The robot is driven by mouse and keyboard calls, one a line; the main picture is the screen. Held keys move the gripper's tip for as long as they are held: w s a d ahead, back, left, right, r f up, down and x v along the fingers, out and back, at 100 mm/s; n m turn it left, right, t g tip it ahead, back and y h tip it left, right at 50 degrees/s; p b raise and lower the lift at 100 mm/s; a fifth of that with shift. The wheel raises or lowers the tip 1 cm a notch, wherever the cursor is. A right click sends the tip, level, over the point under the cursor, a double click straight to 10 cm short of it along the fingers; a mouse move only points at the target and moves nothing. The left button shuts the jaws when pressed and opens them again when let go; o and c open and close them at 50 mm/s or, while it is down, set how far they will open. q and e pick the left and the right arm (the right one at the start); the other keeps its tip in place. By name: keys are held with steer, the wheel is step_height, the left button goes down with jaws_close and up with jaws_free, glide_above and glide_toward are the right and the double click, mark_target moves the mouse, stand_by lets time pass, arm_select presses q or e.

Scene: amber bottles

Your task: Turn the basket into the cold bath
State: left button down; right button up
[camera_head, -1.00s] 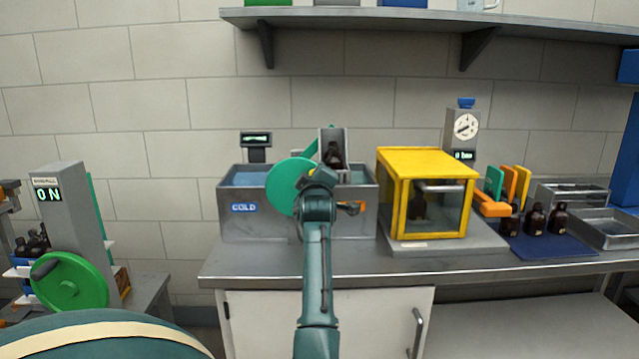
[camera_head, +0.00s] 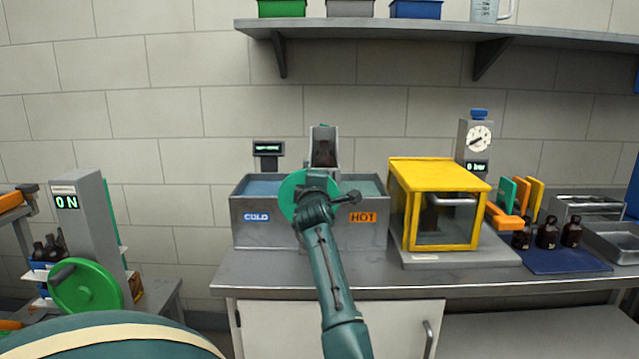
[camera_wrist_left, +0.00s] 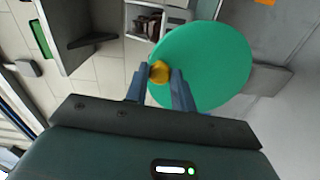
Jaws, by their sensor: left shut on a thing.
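The basket (camera_head: 325,146) is a grey metal holder with a dark amber bottle in it, raised above the middle of the twin bath. It also shows in the left wrist view (camera_wrist_left: 146,22). The cold bath (camera_head: 257,214) is the left tank with a blue COLD label; the hot bath (camera_head: 363,217) is on the right. A green disc (camera_head: 291,190) stands in front, partly hidden by my arm. My left gripper (camera_wrist_left: 160,82) is shut on the disc's yellow knob (camera_wrist_left: 159,71). The fingers are hidden in the head view. My right gripper is not in view.
A yellow-framed glass box (camera_head: 436,205) stands right of the bath. Amber bottles (camera_head: 547,233) stand on a blue mat (camera_head: 590,262) further right. A grey post with a green wheel (camera_head: 86,287) is at left. A shelf (camera_head: 400,30) runs above.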

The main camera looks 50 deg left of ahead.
arm_select(q)
steer(key=shift+s+a+r+n+p, duration=0.2)
steer(key=shift+s+a+n+p, duration=0.1)
steer(key=shift+n, duration=0.3)
steer(key=shift+s+a+r+n+p, duration=0.2)
steer(key=shift+s+n, duration=0.1)
steer(key=shift+n, duration=0.3)
steer(key=shift+s+a, duration=0.1)
steer(key=c, duration=1.2)
jaws_free()
steer(key=shift+f, duration=0.15)
steer(key=b+v, duration=0.1)
steer(key=v, duration=1.2)
steer(key=shift+f, duration=0.1)
